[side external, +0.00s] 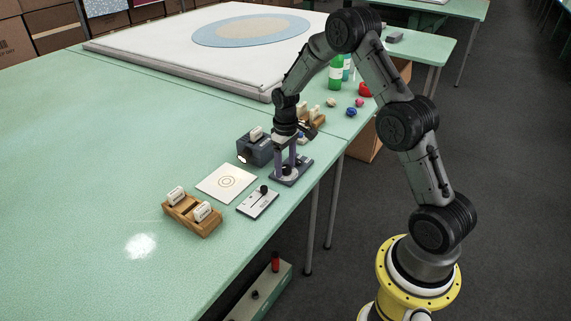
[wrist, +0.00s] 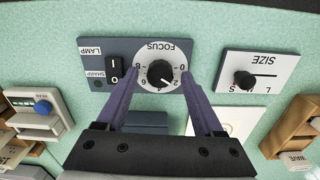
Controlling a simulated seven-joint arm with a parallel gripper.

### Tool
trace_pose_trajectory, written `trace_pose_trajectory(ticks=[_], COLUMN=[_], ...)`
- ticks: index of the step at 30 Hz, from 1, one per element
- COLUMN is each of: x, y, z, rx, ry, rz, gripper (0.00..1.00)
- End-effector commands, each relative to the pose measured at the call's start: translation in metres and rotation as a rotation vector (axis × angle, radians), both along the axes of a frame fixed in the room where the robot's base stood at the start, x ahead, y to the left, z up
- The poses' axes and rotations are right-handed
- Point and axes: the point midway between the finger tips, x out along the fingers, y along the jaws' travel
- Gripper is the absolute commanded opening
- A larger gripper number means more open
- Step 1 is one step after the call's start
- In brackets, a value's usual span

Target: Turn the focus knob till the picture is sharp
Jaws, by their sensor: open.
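The focus knob (wrist: 160,73), round and black on a white numbered dial, sits on a dark panel (wrist: 97,57). In the wrist view its pale pointer seems to be near the 2. My gripper (wrist: 160,78) is open, with one purple finger on each side of the dial; contact with the knob cannot be told. The panel also holds a lamp switch (wrist: 115,69) and a dark SHARP light (wrist: 98,84). In the side view my gripper (side external: 291,165) is down at the panel (side external: 290,180). The picture of tan rings (side external: 227,182) lies on a white square; its sharpness is too small to judge.
A grey projector box (side external: 254,150) stands behind the panel. The SIZE slider panel (side external: 250,207) and a wooden rack of white slides (side external: 193,223) are nearby. Another rack (side external: 318,120), bottles (side external: 335,78) and small coloured items stand beyond. The green table (side external: 90,170) is clear at left.

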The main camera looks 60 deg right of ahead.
Motion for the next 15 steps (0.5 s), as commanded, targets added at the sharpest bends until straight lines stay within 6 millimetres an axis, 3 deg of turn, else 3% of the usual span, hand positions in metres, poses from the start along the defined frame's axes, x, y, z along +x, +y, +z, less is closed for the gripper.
trace_pose_trajectory(ticks=[5,15], x=[-0.0001,-0.0001], y=[0.0000,0.0001], z=[0.0000,0.0003], rx=[0.000,0.000], ry=[0.001,0.001], rz=[0.000,0.000], gripper=[0.67,0.06])
